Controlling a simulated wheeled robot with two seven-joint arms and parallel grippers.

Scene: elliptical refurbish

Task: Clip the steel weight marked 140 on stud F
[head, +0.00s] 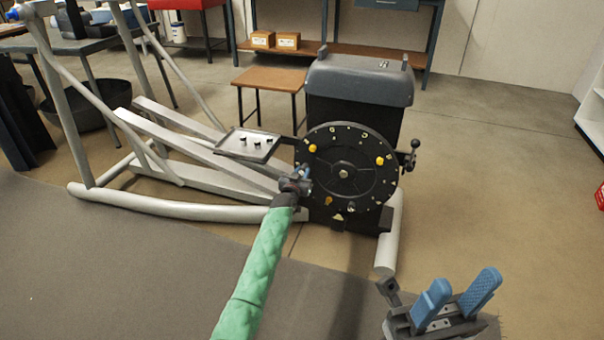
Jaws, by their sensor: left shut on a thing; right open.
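My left gripper (300,181), at the end of the green-sleeved arm, is at the left rim of the black disc (343,184). It is shut on a small item that its fingers hide, so I cannot read any mark on it. I cannot tell whether the item touches the disc. My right gripper (462,305), with blue fingers, is open and empty at the bottom right, well away from the disc.
A grey tray (232,148) with several small dark items sits left of the disc. The disc is on a black housing (355,85) on a pale tubular frame (180,208). A dark knob (411,155) sticks out at the right. The floor to the right is clear.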

